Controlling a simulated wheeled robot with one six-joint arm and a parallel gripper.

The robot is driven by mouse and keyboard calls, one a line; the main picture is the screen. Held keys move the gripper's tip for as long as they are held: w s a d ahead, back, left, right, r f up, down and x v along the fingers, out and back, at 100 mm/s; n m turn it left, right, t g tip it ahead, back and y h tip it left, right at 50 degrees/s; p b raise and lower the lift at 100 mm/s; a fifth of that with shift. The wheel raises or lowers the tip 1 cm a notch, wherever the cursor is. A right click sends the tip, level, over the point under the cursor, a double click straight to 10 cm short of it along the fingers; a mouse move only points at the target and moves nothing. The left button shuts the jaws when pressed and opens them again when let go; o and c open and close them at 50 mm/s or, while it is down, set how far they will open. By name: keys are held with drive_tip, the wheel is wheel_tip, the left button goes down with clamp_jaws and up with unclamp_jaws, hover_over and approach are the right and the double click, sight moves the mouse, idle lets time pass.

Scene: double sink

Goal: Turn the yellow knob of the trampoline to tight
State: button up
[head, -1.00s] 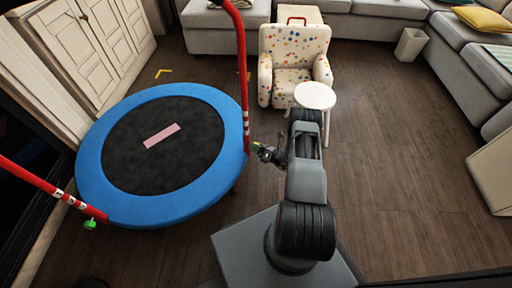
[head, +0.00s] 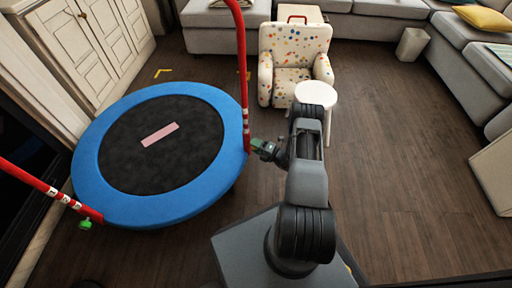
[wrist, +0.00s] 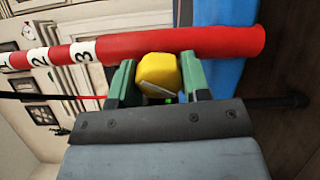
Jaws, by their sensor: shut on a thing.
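The trampoline (head: 95,170) has a blue rim, a black mat and red handle posts, and stands at the left in the head view. In the wrist view the yellow knob (wrist: 157,72) sits against the red post (wrist: 190,45), which carries number bands. My gripper (wrist: 160,82) has its green fingers on both sides of the knob and is shut on it. In the head view my gripper (head: 257,146) is at the foot of the right post (head: 245,110), where the knob is mostly hidden.
A green knob (head: 85,224) is on the left post. A white round stool (head: 316,93) and a spotted armchair (head: 292,60) stand behind my arm. Grey sofas (head: 375,8) line the back. The wooden floor at the right is clear.

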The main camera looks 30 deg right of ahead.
drive_tip(key=m, duration=0.5)
drive_tip(key=shift+s+m+b, duration=0.1)
drive_tip(key=shift+m+b, duration=0.2)
drive_tip(key=shift+b, duration=0.1)
drive_tip(key=shift+m, duration=2.2)
drive_tip(key=o, duration=0.9)
drive_tip(key=shift+o, duration=0.2)
drive_tip(key=shift+d, duration=0.1)
drive_tip(key=p+v, duration=0.3)
drive_tip(key=v, duration=1)
drive_tip(key=shift+s, duration=0.35)
drive_tip(key=shift+d+r, duration=0.1)
drive_tip(key=shift+r, duration=0.1)
